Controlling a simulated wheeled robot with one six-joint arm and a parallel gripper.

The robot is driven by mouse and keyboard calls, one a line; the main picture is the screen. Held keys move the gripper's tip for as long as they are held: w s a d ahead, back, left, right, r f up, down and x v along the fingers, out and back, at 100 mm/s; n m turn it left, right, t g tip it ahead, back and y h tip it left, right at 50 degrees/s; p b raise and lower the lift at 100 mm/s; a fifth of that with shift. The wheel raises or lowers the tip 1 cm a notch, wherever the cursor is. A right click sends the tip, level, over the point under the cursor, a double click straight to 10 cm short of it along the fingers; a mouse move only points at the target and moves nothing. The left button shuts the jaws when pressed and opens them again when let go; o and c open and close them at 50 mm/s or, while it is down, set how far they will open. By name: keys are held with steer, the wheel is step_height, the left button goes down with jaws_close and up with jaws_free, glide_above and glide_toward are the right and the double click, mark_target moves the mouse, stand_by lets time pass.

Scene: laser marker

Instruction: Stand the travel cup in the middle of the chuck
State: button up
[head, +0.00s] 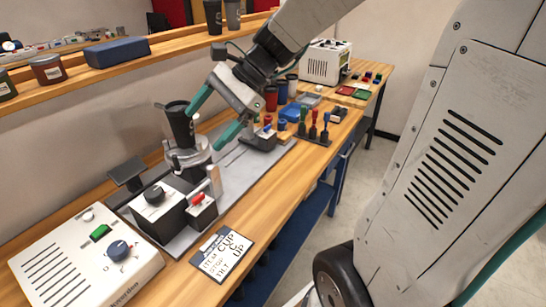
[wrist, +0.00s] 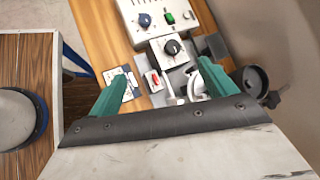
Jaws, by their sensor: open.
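The black travel cup (head: 181,128) stands roughly upright at the silver chuck (head: 188,158), its open mouth facing up. A small dark part juts from its rim. I cannot tell whether its base is centred on the chuck. My gripper (head: 213,118) is open and empty, just to the right of the cup in the head view. In the wrist view the cup (wrist: 251,80) lies outside my gripper (wrist: 164,86), to the right of the right finger. That finger partly hides the chuck (wrist: 200,84).
A control box with a black knob (head: 155,195) and a red-handled switch (head: 200,196) stand in front of the chuck. A white console (head: 87,262) is at the near left. A card (head: 222,254) lies on the bench. Stamps (head: 313,127) and cups stand farther back. A shelf (head: 130,60) runs behind.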

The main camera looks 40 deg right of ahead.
steer(key=s+d+f+n+h, duration=0.1)
steer(key=s+n+h, duration=0.3)
steer(key=s+n, duration=0.3)
steer(key=s+d+f+n+g+h, duration=0.1)
steer(key=s+n+h, duration=0.3)
steer(key=s+n, duration=0.4)
steer(key=s+d, duration=0.1)
steer(key=s, duration=0.3)
steer(key=shift+f+h, duration=0.4)
